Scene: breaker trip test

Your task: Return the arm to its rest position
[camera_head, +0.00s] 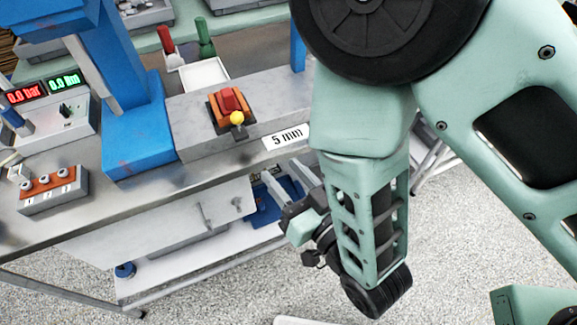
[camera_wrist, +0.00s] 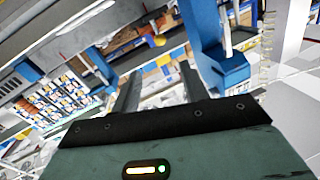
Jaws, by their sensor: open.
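My arm comes down from the upper right in the head view and is bent, with its lower link pointing down in front of the bench. My gripper (camera_head: 286,180) hangs just off the bench's front edge, beside the lower part of the bench. Its fingers point up and left in the picture, partly hidden by my own arm. In the wrist view my gripper (camera_wrist: 160,84) shows two fingers apart with nothing between them. A blue machine column and the bench area lie beyond the fingers.
A lower shelf (camera_head: 190,260) sits underneath. Speckled floor is open at front.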

